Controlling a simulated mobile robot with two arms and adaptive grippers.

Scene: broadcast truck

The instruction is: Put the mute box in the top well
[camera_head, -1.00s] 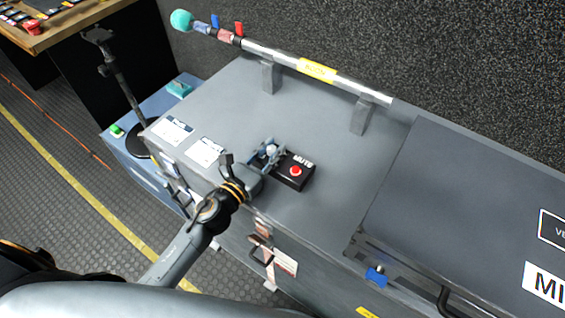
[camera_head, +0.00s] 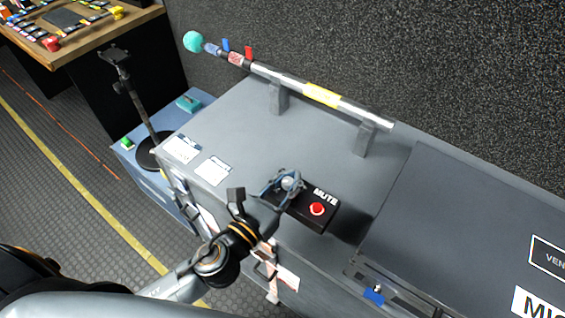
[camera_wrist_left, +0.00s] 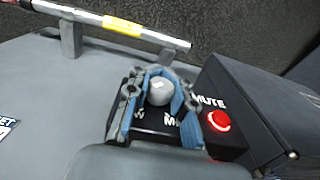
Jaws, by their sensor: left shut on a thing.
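The mute box (camera_head: 318,221) is black, with a red button, white MUTE lettering and a grey knob (camera_wrist_left: 161,91). My left gripper (camera_head: 284,187) is shut on the box at its knob end, with fingers on either side of the knob. The box appears held just above the front part of the grey case top (camera_head: 325,150), with a dark shadow to its right. The wrist view also shows the box (camera_wrist_left: 230,143) between and beyond the fingers. I cannot make out a top well in these views. My right gripper is not in view.
A silver pole (camera_head: 352,105) with a teal ball end lies on two brackets along the case's back. A raised dark lid (camera_head: 470,200) stands right of the box. Two white cards (camera_head: 212,170) lie left on the case. A black stand (camera_head: 137,100) rises further left.

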